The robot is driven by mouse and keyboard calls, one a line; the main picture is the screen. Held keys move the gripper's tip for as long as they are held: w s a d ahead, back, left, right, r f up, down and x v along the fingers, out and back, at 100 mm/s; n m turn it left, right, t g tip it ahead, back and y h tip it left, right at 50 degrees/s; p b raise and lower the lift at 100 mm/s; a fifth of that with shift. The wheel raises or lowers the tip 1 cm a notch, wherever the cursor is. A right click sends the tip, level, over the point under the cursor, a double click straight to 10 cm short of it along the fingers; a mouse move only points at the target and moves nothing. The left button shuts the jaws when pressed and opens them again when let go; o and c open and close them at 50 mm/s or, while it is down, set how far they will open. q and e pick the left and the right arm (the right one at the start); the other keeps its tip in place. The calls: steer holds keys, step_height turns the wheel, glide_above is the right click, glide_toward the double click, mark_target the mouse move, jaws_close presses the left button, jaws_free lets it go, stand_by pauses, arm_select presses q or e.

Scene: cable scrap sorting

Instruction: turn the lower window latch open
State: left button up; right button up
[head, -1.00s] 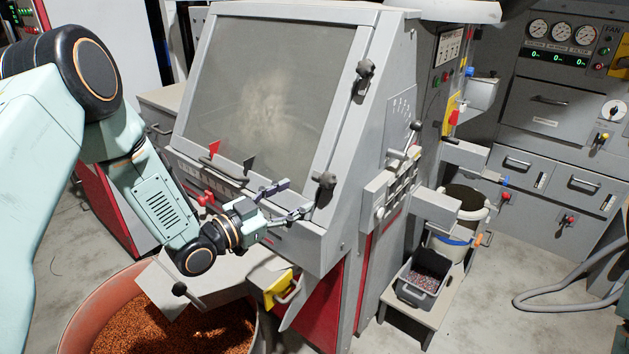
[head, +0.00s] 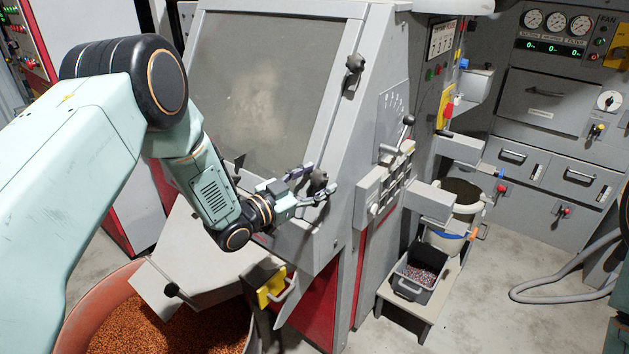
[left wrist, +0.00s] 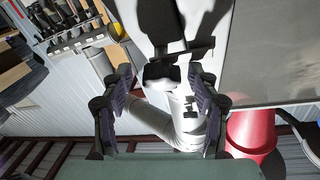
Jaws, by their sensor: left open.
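The lower window latch (head: 319,178) is a dark knob on the right edge of the machine's tilted window (head: 265,80), near its lower corner. My left gripper (head: 314,184) has come in from the left and is open. Its two fingers lie on either side of the latch in the head view. In the left wrist view, a dark latch part (left wrist: 162,72) shows between the open fingertips (left wrist: 160,78), and I cannot tell whether they touch it. The upper window latch (head: 355,63) sits higher on the same edge. My right gripper is not in view.
A tub of orange granules (head: 165,330) stands below, beneath a grey chute (head: 200,262). A yellow part with a handle (head: 273,287) juts from the machine's front. A lever (head: 406,122) stands on the side panel. A grey bin (head: 417,278) sits on a low stand at right.

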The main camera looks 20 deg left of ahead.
arm_select(q)
steer(key=shift+s+a+r, duration=0.2)
steer(key=shift+s+a, duration=0.05)
steer(key=shift+s, duration=0.15)
steer(key=c, duration=0.5)
steer(key=shift+w+d, duration=0.1)
steer(key=shift+w, duration=0.05)
steer(key=c, duration=0.7)
steer(key=shift+o, duration=0.2)
